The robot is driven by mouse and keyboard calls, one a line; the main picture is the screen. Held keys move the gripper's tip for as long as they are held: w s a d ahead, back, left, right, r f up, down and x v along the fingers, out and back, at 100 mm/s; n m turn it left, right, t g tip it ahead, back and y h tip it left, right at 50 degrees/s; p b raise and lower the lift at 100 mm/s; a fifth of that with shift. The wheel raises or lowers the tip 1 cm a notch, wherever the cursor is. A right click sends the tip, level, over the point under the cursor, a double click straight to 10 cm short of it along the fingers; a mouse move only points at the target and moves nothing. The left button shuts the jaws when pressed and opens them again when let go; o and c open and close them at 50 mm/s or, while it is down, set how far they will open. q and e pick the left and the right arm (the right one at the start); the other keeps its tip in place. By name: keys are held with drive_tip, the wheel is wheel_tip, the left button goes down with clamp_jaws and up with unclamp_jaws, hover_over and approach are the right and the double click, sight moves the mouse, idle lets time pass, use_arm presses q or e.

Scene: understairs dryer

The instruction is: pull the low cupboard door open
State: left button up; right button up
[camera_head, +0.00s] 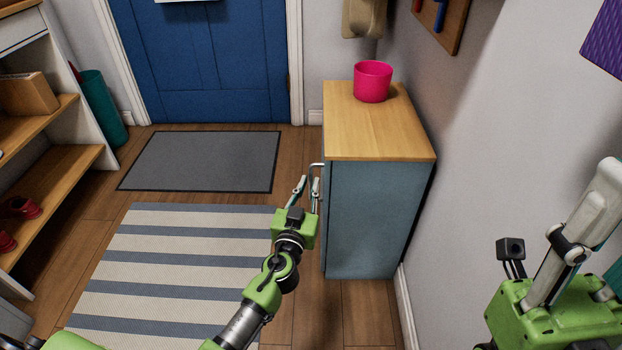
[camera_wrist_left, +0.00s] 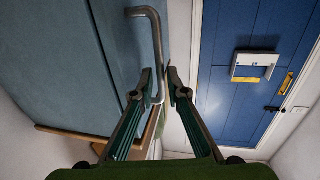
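The low cupboard (camera_head: 365,215) is blue-grey with a wooden top and stands against the right wall. Its door (camera_head: 322,222) faces left and is seen nearly edge-on; it looks closed. The metal bar handle (camera_head: 316,165) is near the door's upper part; it also shows in the left wrist view (camera_wrist_left: 154,40). My left gripper (camera_head: 308,182) is at the handle. In the left wrist view its fingertips (camera_wrist_left: 160,78) are on either side of the bar, with a gap on the right side; contact on the left is unclear. My right arm shows at lower right, its fingertips out of sight.
A pink pot (camera_head: 373,81) stands on the cupboard top. A striped rug (camera_head: 170,265) and a grey mat (camera_head: 205,160) lie on the floor left of the cupboard. A blue door (camera_head: 205,60) is behind, and a shelf unit (camera_head: 60,150) stands left.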

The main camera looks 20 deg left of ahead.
sight(310, 181)
use_arm(q)
drive_tip(key=shift+w+a, duration=0.1)
drive_tip(key=shift+w, duration=1.4)
clamp_jaws()
drive_tip(key=shift+a, duration=0.1)
